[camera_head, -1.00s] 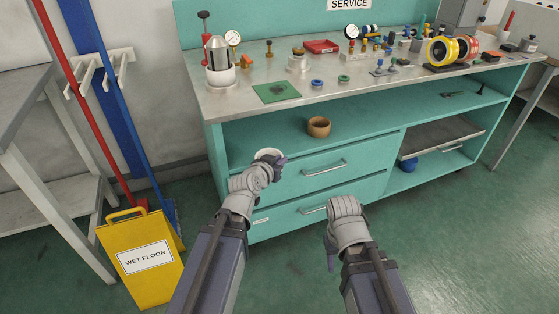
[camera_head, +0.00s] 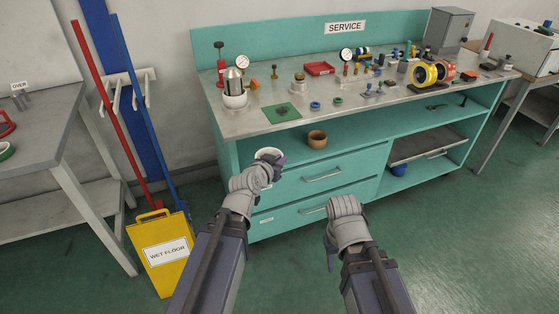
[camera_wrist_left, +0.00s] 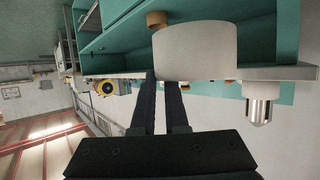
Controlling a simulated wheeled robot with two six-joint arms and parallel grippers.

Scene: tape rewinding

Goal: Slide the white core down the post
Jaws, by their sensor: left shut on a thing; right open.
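The white core (camera_head: 269,153) is a short white ring in my left gripper (camera_head: 272,165), in front of the bench's shelf. In the left wrist view the core (camera_wrist_left: 197,50) looks large at the tips of the dark fingers of the left gripper (camera_wrist_left: 168,80), which is shut on it. The post (camera_head: 234,82) is a silver metal cylinder on a white round base, at the left end of the bench top. It also shows upside down in the left wrist view (camera_wrist_left: 258,112), apart from the core. My right gripper (camera_head: 344,206) is open and empty in front of the drawers; its fingertips are hard to see.
The teal bench (camera_head: 215,118) carries a green mat (camera_head: 281,112), a red tray (camera_head: 319,68) and yellow and red reels (camera_head: 425,73). A brown ring (camera_head: 317,139) lies on the shelf. A yellow wet floor sign (camera_head: 165,254) stands left of the bench. Floor at the right is clear.

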